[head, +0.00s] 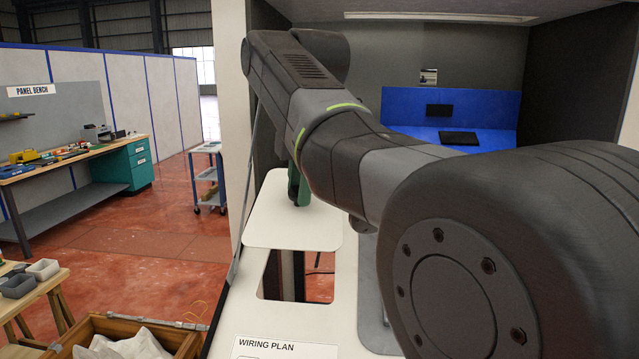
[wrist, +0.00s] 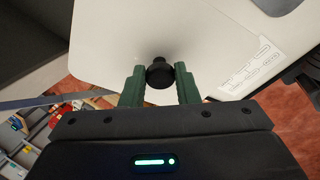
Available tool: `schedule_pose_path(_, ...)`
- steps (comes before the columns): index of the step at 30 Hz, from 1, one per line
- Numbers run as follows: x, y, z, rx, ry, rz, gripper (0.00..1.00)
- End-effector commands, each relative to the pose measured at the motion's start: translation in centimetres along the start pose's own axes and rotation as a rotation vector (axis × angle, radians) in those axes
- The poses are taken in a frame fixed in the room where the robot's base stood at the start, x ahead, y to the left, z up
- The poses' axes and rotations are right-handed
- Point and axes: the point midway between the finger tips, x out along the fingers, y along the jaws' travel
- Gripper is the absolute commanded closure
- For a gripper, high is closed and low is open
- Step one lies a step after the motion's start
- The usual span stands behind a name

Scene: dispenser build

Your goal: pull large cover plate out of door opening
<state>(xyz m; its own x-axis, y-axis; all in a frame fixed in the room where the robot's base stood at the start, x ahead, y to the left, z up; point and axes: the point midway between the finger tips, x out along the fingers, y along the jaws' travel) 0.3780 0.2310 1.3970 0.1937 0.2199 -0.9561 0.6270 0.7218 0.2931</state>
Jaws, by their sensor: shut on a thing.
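The large cover plate (head: 275,225) is a white panel with rounded corners. In the head view it stands in front of the upper part of the door opening (head: 318,270), whose lower part shows as a hole below the plate's edge. How far the plate is from the door cannot be told. My gripper (head: 298,190) is at the plate's upper middle, partly behind my arm. In the wrist view its green fingers (wrist: 160,88) are closed on either side of a black knob (wrist: 159,71) on a pale surface (wrist: 130,35).
The white door carries a wiring plan sheet (head: 277,346) below the opening. A blue-backed compartment (head: 400,110) lies behind my arm. At left are a panel bench (head: 75,160), a blue cart (head: 208,180) and a wooden crate (head: 185,340). Red floor between them is open.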

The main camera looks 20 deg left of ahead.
Motion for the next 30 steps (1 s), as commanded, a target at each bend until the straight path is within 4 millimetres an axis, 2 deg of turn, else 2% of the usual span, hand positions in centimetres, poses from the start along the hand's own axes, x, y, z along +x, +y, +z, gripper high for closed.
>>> schedule_pose_path(1,-0.8,0.1,-0.1,-0.001,0.0,0.001,1.0)
schedule_pose_path(18,-4.6,0.0,-0.9,-0.001,0.0,0.001,1.0)
schedule_pose_path(30,-4.8,-0.1,-1.1,0.0,0.0,0.001,1.0)
